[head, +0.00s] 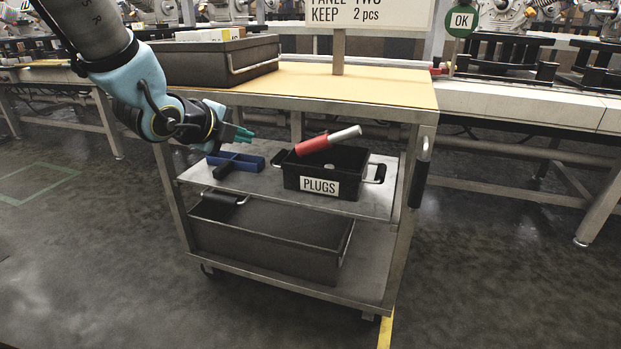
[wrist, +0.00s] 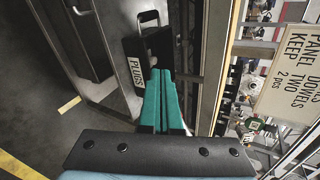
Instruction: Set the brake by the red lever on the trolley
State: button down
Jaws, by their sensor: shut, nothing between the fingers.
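The trolley (head: 388,256) stands in front of me with a wooden top and two lower shelves. A red grip with a bare metal end, perhaps the red lever (head: 313,145), slants up to the right over the black PLUGS box (head: 319,186) on the middle shelf. I cannot tell whether it is fixed to the trolley or rests on the box.
A blue part (head: 237,160) lies on the middle shelf, left of the box. A dark bin (head: 270,240) fills the bottom shelf, and another dark bin (head: 215,62) stands on top. A sign (head: 371,14) rises from the top. A conveyor (head: 538,100) runs behind.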

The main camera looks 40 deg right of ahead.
aim_at(324, 142)
jog(key=s+d+f+m+g+h+b, duration=0.1)
jog(key=s+d+f+m+b, duration=0.1)
jog(key=s+m, duration=0.4)
jog(key=s+d+f+m+g+h+b, duration=0.1)
jog(key=s+d+f+m+b, duration=0.15)
jog(key=s+m, duration=0.3)
jog(key=f+p+x, duration=0.1)
jog(key=p+x, duration=0.5)
jog(key=x, duration=0.4)
jog(key=shift+m, duration=0.35)
jog(key=shift+w+a+r, duration=0.2)
jog(key=shift+r, duration=0.5)
jog(key=shift+w+a+r, duration=0.2)
jog(key=shift+r, duration=0.5)
jog(key=shift+w+a+r, duration=0.15)
jog(key=shift+a+r, duration=0.05)
jog(key=shift+r, duration=0.5)
jog(key=shift+w, duration=0.1)
